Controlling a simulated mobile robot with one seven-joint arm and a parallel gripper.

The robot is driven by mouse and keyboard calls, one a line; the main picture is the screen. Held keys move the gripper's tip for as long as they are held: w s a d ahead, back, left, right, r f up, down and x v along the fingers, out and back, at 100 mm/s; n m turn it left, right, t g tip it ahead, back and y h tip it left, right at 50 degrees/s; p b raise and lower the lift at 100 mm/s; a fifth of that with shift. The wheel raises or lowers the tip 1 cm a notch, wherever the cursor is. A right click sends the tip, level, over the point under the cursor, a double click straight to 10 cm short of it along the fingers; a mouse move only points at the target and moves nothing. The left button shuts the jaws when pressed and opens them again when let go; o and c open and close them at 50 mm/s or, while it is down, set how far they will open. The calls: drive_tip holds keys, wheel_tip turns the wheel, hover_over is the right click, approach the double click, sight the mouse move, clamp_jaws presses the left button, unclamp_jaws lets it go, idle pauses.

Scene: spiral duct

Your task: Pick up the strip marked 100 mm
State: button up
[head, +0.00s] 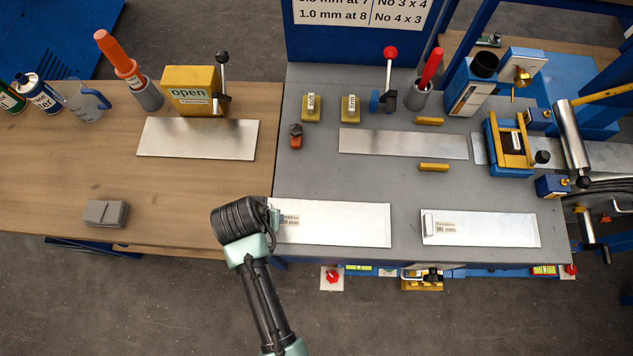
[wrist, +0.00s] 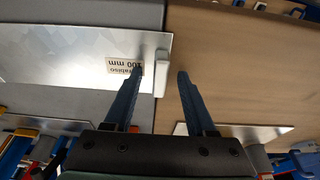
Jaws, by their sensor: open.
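The strip marked 100 mm (head: 345,224) is a pale metal sheet lying flat on the grey bench top, with its left end by the bench's left edge. In the wrist view the strip (wrist: 60,50) has an upside-down label (wrist: 123,66) reading 100 mm and a pale upright tab (wrist: 161,75) at its end. My gripper (wrist: 160,78) is open, with one finger over the label side and the other beyond the tab, over the wood. The tab shows between the fingers; contact and height are unclear. In the head view my wrist hides most of the gripper (head: 273,218) and the tab.
A similar strip marked 80 mm (head: 495,232) lies to the right. Unmarked sheets lie behind, one on the wooden table (head: 197,139) and one on the bench (head: 400,144). A yellow box labelled open (head: 190,88) and a grey block (head: 106,213) stand on the wood.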

clamp_jaws()
drive_tip(key=shift+r, duration=0.1)
idle(0.3)
